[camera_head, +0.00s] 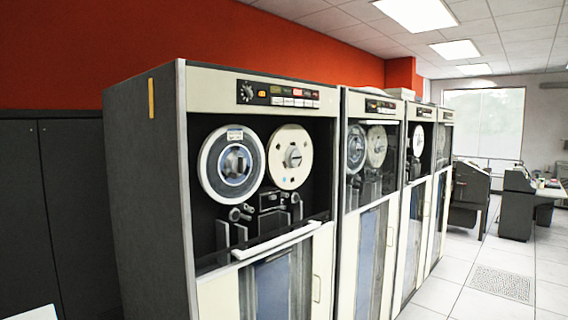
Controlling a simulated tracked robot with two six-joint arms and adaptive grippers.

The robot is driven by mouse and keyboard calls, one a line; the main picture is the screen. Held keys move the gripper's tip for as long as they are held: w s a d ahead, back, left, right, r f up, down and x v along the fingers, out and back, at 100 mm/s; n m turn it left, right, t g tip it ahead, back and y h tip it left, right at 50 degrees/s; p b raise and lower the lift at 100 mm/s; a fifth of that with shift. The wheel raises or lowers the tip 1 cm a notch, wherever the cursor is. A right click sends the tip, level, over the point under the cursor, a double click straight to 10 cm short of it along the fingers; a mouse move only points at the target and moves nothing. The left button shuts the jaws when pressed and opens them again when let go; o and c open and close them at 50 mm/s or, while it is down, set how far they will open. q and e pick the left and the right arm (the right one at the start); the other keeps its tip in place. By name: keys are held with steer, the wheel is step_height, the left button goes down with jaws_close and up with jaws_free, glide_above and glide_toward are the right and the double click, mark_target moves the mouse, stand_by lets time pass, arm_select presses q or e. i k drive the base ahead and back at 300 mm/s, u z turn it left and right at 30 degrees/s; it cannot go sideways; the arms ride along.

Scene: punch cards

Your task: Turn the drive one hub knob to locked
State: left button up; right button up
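The nearest tape drive (150,190) stands at the centre left, a tall cabinet with a dark grey side and cream front. Its reel bay shows two reels. The left reel (231,163) is dark with a pale rim and has a hub knob (235,163) at its middle. The right reel (290,157) is cream with a grey hub (293,157). I cannot read whether either hub is locked, nor any drive number. Neither of my grippers is in view.
More tape drives (369,205) stand in a row to the right, receding. Dark cabinets (50,210) stand at the left. A dark console (470,190) and a desk (530,200) stand at the far right. The tiled floor (455,275) at the right is clear, with a vent grille (502,283).

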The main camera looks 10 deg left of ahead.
mark_target(238, 164)
steer(key=i, duration=0.95)
steer(key=u, duration=0.5)
